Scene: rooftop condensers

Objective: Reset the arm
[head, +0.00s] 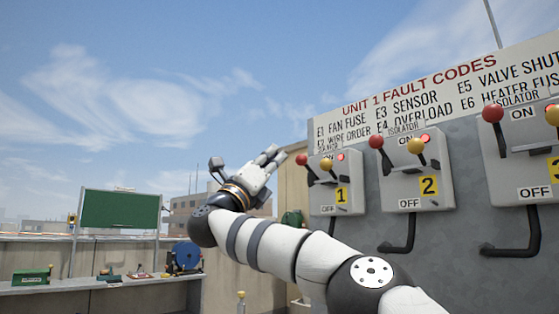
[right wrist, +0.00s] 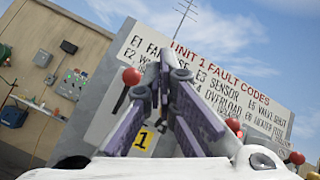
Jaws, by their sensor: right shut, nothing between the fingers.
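My right arm (head: 275,245) reaches up from the lower right of the head view. Its gripper (head: 272,155) is raised and points up and to the right, just left of isolator box 1 (head: 347,195). In the right wrist view the gripper's fingers (right wrist: 165,72) are together and hold nothing. Behind them is the fault code sign (right wrist: 245,92), which also shows in the head view (head: 460,75). I cannot tell from these views whether the gripper touches the panel. My left gripper is not in view.
Isolator box 2 (head: 432,175) and a third box (head: 505,150) hang on the grey panel (head: 440,265), with red-knobbed levers near ON. At the left are a workbench (head: 60,286), a green board (head: 118,210) and a blue reel (head: 186,256). Open sky lies above the gripper.

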